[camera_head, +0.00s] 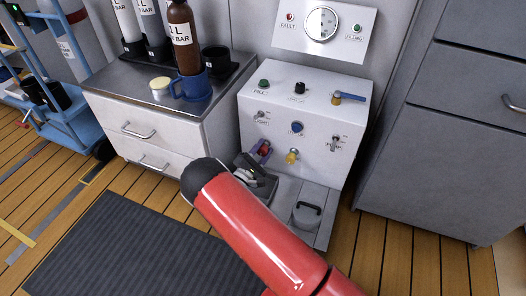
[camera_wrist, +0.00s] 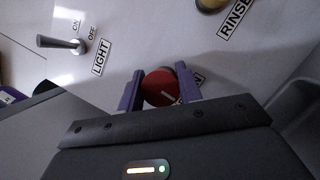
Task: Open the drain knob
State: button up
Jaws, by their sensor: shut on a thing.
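The drain knob is red and round and sits low on the front of the white panel, left of a yellow knob. In the wrist view the red knob (camera_wrist: 159,88) lies between the two purple fingers of my gripper (camera_wrist: 160,90), which are shut on it. A label beside it is mostly hidden by the right finger. In the head view my gripper (camera_head: 264,150) reaches the same knob at the panel front, and the knob is partly covered by the fingers.
A yellow knob (camera_head: 292,156) sits right of my gripper, with a blue knob (camera_head: 297,128) above. The light switch (camera_wrist: 62,43) is nearby in the wrist view. A cabinet (camera_head: 440,150) stands at the right.

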aim_at(260, 152)
jog(key=shift+a+f+n+t+y, duration=0.1)
jog(key=shift+n+t+y, duration=0.25)
jog(key=shift+n, duration=0.8)
jog(key=shift+n+t+y, duration=0.25)
jog(key=shift+n+t, duration=0.1)
jog(key=shift+n, duration=1.1)
jog(key=o, duration=1)
jog(key=v, duration=0.5)
jog(key=shift+s, duration=0.15)
jog(key=s+a, duration=0.1)
jog(key=s, duration=0.2)
jog(key=s+a+p, duration=0.1)
jog(key=s+a, duration=0.1)
jog(key=s, duration=0.2)
jog(key=s+a, duration=0.2)
jog(key=s, duration=0.1)
jog(key=shift+s+a+p, duration=0.1)
jog(key=shift+s+p, duration=0.15)
jog(key=shift+p, duration=0.1)
jog(key=shift+w, duration=0.1)
